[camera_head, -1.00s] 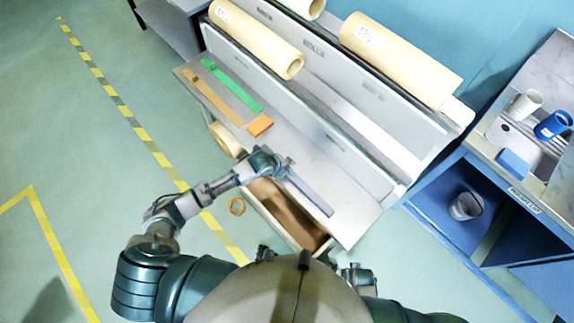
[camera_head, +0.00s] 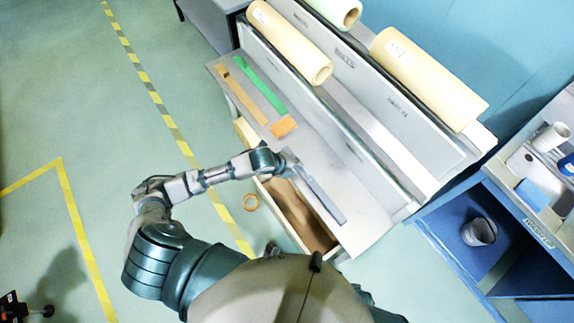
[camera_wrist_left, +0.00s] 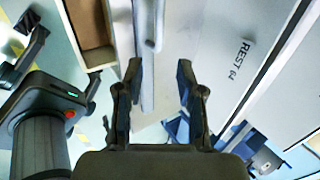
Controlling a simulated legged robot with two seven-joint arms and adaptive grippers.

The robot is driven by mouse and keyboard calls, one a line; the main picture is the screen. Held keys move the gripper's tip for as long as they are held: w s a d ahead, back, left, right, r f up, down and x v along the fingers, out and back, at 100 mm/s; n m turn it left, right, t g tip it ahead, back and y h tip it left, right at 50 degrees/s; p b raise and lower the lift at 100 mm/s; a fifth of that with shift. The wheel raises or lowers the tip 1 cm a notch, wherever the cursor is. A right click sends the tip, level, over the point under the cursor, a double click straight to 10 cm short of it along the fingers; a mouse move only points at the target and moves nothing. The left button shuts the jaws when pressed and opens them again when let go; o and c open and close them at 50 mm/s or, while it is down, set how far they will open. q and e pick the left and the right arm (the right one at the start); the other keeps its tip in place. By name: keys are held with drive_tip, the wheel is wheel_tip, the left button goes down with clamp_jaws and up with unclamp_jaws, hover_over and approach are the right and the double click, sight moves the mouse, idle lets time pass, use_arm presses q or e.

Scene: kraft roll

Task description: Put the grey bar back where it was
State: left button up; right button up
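The grey bar (camera_head: 320,193) is long and thin and lies along the pale work surface in front of the rolls, slanting down to the right. My left gripper (camera_head: 291,163) is at its upper left end in the head view. In the left wrist view the two fingers of my left gripper (camera_wrist_left: 157,72) are spread apart. A long grey strip, which looks like the bar (camera_wrist_left: 146,60), runs between them, nearer the left finger. I cannot tell whether the fingers touch it. My right gripper is not in view.
A green strip (camera_head: 262,85), a tan strip (camera_head: 243,92) and an orange block (camera_head: 284,127) lie on the surface, up and left of the bar. Paper rolls (camera_head: 430,77) rest behind. An open drawer (camera_head: 297,213) is below the surface.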

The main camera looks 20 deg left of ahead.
use_arm(q)
drive_tip(key=s+a+f+n+y, duration=0.15)
drive_tip(key=s+f+n, duration=0.25)
drive_tip(key=f+n, duration=0.45)
drive_tip(key=s+a+f+n, duration=0.25)
drive_tip(key=f+n, duration=0.25)
drive_tip(key=f, duration=0.7)
drive_tip(key=s+a+f+n+g+y, duration=0.1)
drive_tip(key=s+f+n+g, duration=0.1)
drive_tip(key=s+f+n, duration=0.2)
drive_tip(key=s+a+f+n+g+y, duration=0.1)
drive_tip(key=s+f+n, duration=0.4)
drive_tip(key=s+f, duration=0.5)
drive_tip(key=s, duration=0.9)
drive_tip(key=shift+s+g, duration=0.2)
drive_tip(key=shift+g, duration=0.2)
drive_tip(key=shift+a, duration=0.15)
drive_tip(key=shift+s, duration=0.1)
